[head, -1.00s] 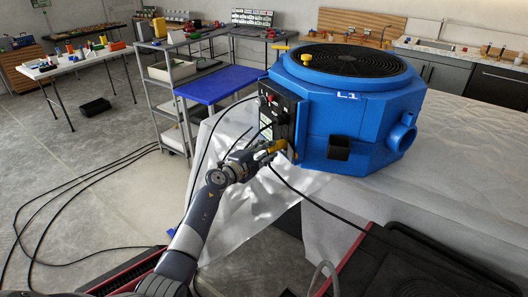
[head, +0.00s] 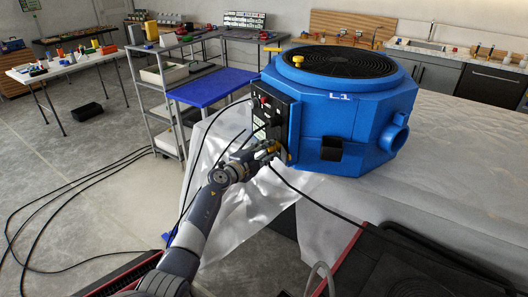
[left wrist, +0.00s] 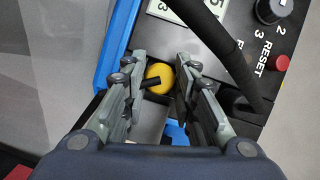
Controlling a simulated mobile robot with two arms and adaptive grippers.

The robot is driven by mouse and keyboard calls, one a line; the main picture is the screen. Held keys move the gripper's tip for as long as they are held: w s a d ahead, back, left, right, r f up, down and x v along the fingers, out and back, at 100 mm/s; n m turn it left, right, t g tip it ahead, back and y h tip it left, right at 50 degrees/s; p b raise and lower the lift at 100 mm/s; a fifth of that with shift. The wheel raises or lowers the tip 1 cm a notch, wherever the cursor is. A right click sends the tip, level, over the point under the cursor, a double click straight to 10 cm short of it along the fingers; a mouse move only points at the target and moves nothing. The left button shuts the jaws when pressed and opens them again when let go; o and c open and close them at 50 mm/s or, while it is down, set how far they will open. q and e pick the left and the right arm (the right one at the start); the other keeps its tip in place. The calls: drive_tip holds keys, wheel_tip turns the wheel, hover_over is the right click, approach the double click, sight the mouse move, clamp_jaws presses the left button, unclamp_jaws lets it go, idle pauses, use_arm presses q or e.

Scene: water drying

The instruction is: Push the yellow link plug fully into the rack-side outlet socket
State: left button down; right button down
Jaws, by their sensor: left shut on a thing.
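The yellow link plug (left wrist: 158,77) shows as a round yellow body with a short black part, between the two fingers of my left gripper (left wrist: 160,92) in the left wrist view. My left gripper (head: 268,150) is shut on it at the lower part of the black control panel (head: 267,115), on the near left side of the blue machine (head: 360,130) marked L1. The gripper hides most of the plug in the head view. The socket behind the plug is hidden, and I cannot tell how deep the plug sits. My right gripper is not in view.
A thick black cable (left wrist: 212,35) crosses the panel beside the gripper, near a red reset button (left wrist: 279,63). More black cables hang by the panel and lie on the floor. The machine stands on a covered table (head: 460,135). A grey shelf cart (head: 160,100) stands behind at left.

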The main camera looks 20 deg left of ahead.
use_arm(q)
drive_tip(key=shift+w+d, duration=0.1)
drive_tip(key=shift+w, duration=0.1)
drive_tip(key=c, duration=1.2)
unclamp_jaws()
drive_tip(key=v, duration=1.2)
drive_tip(key=shift+f, duration=0.1)
